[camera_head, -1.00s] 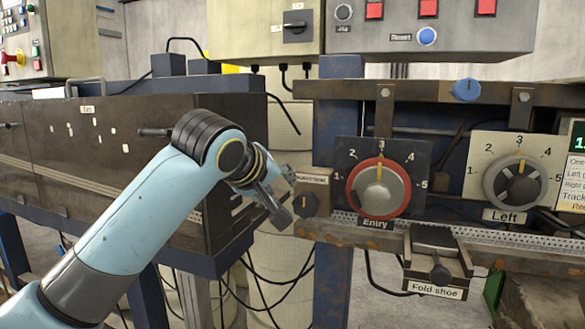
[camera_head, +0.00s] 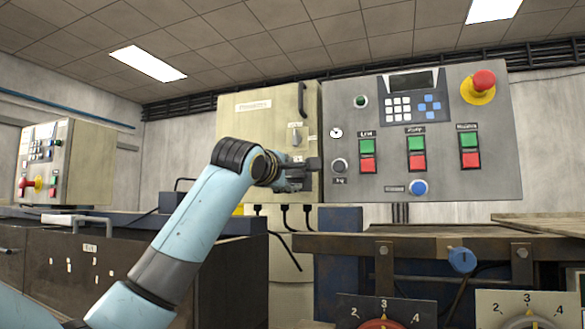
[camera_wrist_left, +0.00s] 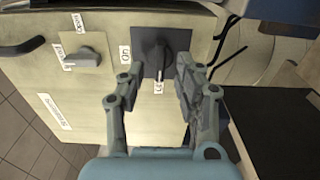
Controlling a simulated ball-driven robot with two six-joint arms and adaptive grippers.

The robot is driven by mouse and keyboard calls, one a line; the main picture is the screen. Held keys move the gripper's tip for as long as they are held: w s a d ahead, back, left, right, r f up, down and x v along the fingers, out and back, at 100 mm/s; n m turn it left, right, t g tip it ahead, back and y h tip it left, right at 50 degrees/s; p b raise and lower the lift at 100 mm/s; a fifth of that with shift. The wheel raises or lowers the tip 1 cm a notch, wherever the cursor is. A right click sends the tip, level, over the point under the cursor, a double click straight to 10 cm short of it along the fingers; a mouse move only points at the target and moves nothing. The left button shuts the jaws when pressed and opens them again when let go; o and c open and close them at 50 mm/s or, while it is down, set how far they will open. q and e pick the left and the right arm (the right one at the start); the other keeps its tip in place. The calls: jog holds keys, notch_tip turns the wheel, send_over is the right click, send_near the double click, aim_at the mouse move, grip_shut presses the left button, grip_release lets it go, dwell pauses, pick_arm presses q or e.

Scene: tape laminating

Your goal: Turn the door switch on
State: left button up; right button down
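The beige cabinet door (camera_head: 240,128) carries two rotary switches. A grey switch (camera_head: 297,134) sits below the door handle; it also shows in the left wrist view (camera_wrist_left: 88,57) with small labels beside it. A black knob on a dark plate (camera_wrist_left: 152,48) shows in the left wrist view, with small labels around it. I cannot read for certain which one is the door switch. My left gripper (camera_head: 300,173) is at the cabinet front and hides the black knob in the head view. In the wrist view its open fingers (camera_wrist_left: 159,70) are either side of the black knob; contact is unclear.
The cabinet's vertical handle (camera_head: 302,100) is above the switches. A grey control panel (camera_head: 360,190) with green and red buttons and a red emergency stop (camera_head: 484,80) stands close to the right. Cables hang below the cabinet. A dark machine (camera_head: 130,275) is at lower left.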

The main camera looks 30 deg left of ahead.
pick_arm(q)
jog(key=shift+x, duration=0.85)
jog(key=shift+w, duration=0.2)
jog(key=shift+c, duration=0.3)
grip_shut()
